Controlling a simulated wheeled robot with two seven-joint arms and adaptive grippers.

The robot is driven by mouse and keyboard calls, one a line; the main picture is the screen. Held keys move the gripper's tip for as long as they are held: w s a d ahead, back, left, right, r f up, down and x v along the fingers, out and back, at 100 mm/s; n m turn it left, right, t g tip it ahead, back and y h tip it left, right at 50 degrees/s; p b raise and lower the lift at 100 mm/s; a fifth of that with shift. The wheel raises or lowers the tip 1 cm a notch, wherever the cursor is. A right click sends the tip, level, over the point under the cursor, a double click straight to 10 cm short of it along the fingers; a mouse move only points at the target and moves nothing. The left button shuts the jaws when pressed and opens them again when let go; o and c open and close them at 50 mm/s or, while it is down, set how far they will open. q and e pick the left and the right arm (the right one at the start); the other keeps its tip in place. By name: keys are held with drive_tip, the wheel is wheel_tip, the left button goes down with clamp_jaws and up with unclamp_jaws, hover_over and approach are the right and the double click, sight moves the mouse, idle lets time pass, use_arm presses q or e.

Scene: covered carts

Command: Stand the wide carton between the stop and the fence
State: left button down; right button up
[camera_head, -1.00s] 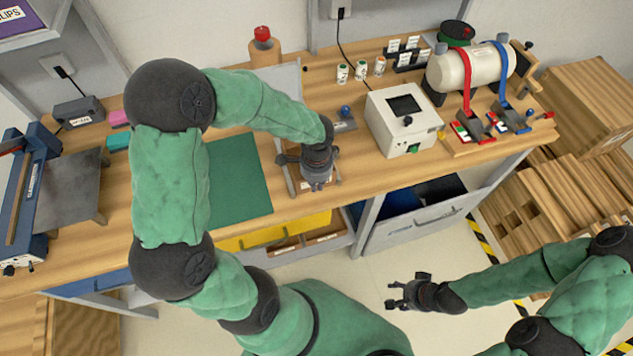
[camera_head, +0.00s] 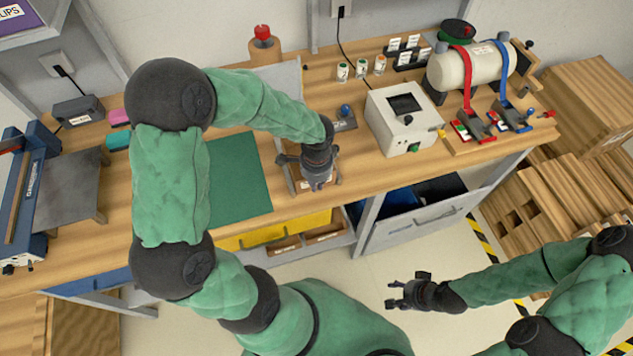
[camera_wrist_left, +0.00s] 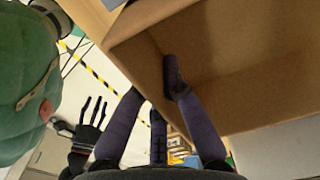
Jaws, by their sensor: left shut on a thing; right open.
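My left gripper (camera_head: 318,180) points down at the front edge of the bench and is shut on a brown carton. In the left wrist view the carton (camera_wrist_left: 235,65) fills the upper right, with a finger on each side of its near wall. In the head view the gripper hides most of the carton. Thin brown and grey parts show around the gripper, but I cannot tell which are the stop and the fence, or whether the carton touches them. My right gripper (camera_head: 408,293) is open and empty over the floor, away from the bench.
A green mat (camera_head: 238,175) lies left of the left gripper. A white box with a dark screen (camera_head: 400,122) stands to its right, and a small blue-knobbed device (camera_head: 344,118) behind it. Wooden crates (camera_head: 560,190) stand at the right.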

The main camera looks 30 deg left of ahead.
use_arm(q)
drive_tip(key=shift+f, duration=0.15)
drive_tip(key=c, duration=1.8)
unclamp_jaws()
drive_tip(key=o, duration=0.5)
wheel_tip(320, 180, up, 12)
